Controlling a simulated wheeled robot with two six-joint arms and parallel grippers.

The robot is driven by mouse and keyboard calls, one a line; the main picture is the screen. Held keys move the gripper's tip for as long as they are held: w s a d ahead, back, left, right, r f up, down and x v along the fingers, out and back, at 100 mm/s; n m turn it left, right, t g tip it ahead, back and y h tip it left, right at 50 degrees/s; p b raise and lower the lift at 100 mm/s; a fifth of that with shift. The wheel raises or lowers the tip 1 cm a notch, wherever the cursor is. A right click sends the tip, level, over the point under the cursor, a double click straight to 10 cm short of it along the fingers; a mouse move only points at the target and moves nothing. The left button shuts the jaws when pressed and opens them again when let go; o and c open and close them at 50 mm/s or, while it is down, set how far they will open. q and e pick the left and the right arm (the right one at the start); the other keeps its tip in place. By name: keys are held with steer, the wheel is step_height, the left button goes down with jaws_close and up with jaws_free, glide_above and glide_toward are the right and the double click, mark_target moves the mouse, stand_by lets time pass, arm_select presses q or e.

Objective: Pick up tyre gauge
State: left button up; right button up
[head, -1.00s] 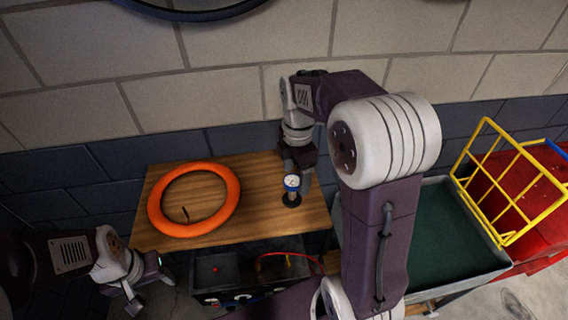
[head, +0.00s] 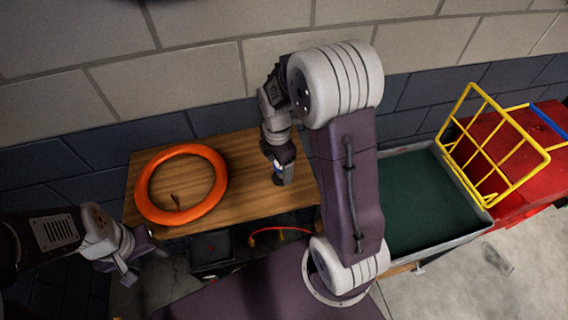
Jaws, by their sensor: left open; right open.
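The tyre gauge (head: 278,167) stands on the wooden bench top, towards its right side. Only a small blue-and-white part of its dial shows; the rest is hidden by my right gripper. My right gripper (head: 282,178) points down at the gauge and is open around or right beside it; I cannot tell whether the fingers touch it. My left gripper (head: 138,266) is open and empty, low at the left, in front of the bench's near left corner.
An orange ring-shaped tyre (head: 215,203) lies on the left of the wooden bench (head: 250,200). A dark box (head: 210,248) and a red cable sit below. A green-lined grey tray (head: 425,200), yellow wire rack (head: 497,150) and red box (head: 520,160) are at the right.

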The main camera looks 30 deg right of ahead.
steer(key=shift+w+f, duration=0.1)
steer(key=shift+w, duration=0.05)
steer(key=shift+c, duration=1.2)
steer(key=shift+s+d, duration=0.25)
steer(key=shift+s, duration=0.3)
steer(key=c, duration=1)
steer(key=shift+s, duration=0.15)
steer(key=c, duration=0.3)
arm_select(q)
steer(key=shift+s+a, duration=0.1)
steer(key=shift+a, duration=0.2)
arm_select(e)
steer(key=shift+a, duration=0.1)
arm_select(q)
steer(key=shift+f, duration=0.1)
